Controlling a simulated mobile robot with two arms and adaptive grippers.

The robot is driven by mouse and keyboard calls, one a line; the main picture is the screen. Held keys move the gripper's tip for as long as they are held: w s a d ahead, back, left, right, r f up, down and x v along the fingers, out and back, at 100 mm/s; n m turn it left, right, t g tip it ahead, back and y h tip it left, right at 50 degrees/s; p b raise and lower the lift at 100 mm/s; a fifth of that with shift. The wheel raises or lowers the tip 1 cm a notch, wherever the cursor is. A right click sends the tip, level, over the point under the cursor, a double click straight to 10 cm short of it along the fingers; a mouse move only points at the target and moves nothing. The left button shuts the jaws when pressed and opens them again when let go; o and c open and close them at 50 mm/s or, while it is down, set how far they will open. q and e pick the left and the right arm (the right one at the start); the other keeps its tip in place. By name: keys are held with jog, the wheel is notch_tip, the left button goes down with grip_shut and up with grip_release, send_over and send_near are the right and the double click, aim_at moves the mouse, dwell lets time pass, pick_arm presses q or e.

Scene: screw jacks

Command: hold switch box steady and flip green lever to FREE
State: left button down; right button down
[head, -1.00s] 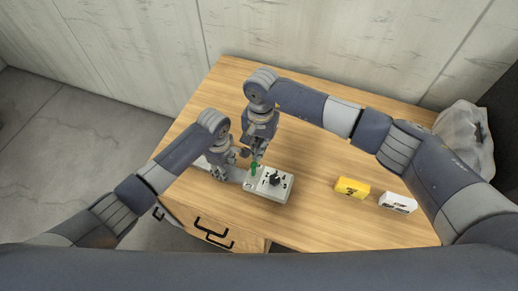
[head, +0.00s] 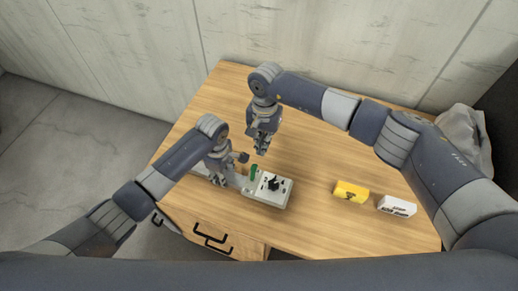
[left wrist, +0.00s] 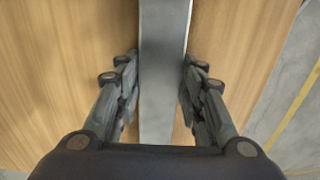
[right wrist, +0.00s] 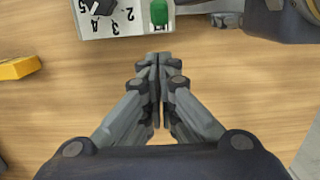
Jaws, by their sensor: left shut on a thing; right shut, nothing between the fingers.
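The switch box (head: 281,196) is pale grey with a black knob and stands on the table. Its green lever (head: 253,172) sticks up at the left end; the lever's label cannot be read. A flat grey bar (left wrist: 165,40) runs left from the box, and my left gripper (head: 223,179) is shut on it, one finger on each side. My right gripper (head: 261,151) is shut and empty, behind the box and apart from the lever. In the right wrist view the lever (right wrist: 159,12) and printed numbers on the box (right wrist: 141,27) show ahead of the fingertips.
A yellow box (head: 350,191) and a white box (head: 397,206) lie to the right on the wooden table (head: 320,160). A grey bag (head: 462,140) is at the far right. Drawer handles (head: 210,240) are on the front. The table behind the switch box is clear.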

aim_at(253, 173)
notch_tip(253, 173, up, 9)
jog(key=shift+w+r, duration=0.15)
jog(key=shift+w, duration=0.2)
jog(key=f, duration=0.1)
jog(key=w+f, duration=0.1)
jog(key=f, duration=0.1)
jog(key=shift+w+d, duration=0.3)
jog(key=shift+d, duration=0.1)
jog(key=s+a+f, duration=0.1)
jog(key=s+f, duration=0.3)
jog(key=f, duration=0.4)
jog(key=shift+a+f, duration=0.15)
jog(key=shift+a, duration=0.15)
jog(key=shift+s, duration=0.1)
dwell(0.3)
